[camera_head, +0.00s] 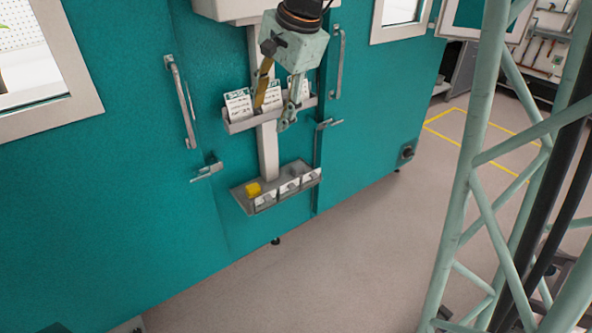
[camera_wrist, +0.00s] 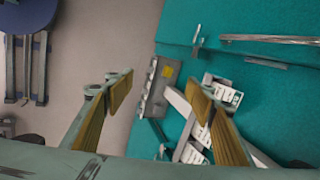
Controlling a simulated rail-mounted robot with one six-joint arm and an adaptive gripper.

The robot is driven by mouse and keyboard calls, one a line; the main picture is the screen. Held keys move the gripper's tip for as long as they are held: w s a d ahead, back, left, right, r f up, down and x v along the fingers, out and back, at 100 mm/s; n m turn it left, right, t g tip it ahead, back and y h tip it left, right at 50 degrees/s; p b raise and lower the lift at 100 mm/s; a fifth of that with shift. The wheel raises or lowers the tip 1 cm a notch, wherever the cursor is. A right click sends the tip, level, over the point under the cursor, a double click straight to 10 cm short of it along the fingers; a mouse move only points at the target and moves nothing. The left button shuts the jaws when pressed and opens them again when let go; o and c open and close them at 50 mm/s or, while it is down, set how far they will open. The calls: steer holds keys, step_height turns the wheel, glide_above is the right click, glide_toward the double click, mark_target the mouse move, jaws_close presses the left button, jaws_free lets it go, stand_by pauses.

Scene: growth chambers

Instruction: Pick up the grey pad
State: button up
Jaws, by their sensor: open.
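My gripper (camera_head: 273,116) is open and empty, above the tray and in front of the upper card rack. In the wrist view my fingers (camera_wrist: 160,90) stand wide apart, with the tray (camera_wrist: 152,104) and the yellow pad (camera_wrist: 167,73) beyond them; the grey pad is not clear there.
The upper rack (camera_head: 240,124) holds white cards close behind my gripper. A vertical post (camera_head: 267,150) joins rack and tray. Door handles (camera_head: 181,100) and latches (camera_head: 207,171) stick out on either side. The floor (camera_head: 330,250) in front is clear.

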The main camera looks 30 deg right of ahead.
steer(key=w+d+f+m+p, duration=0.1)
steer(key=w+d+f+m, duration=0.15)
steer(key=w, duration=0.35)
steer(key=w+d+f+m, duration=0.2)
steer(key=w+d+f, duration=0.1)
steer(key=w+f, duration=0.15)
steer(key=m+p, duration=0.4)
steer(key=m, duration=1.1)
glide_above(298, 169)
steer(key=d, duration=0.2)
step_height(298, 169, down, 36)
steer(key=shift+s+a+r+t+h, duration=0.2)
steer(key=shift+t+h, duration=0.1)
steer(key=shift+h, duration=0.1)
steer(key=shift+w+f, duration=0.2)
steer(key=shift+f, duration=0.4)
steer(key=shift+a, duration=0.1)
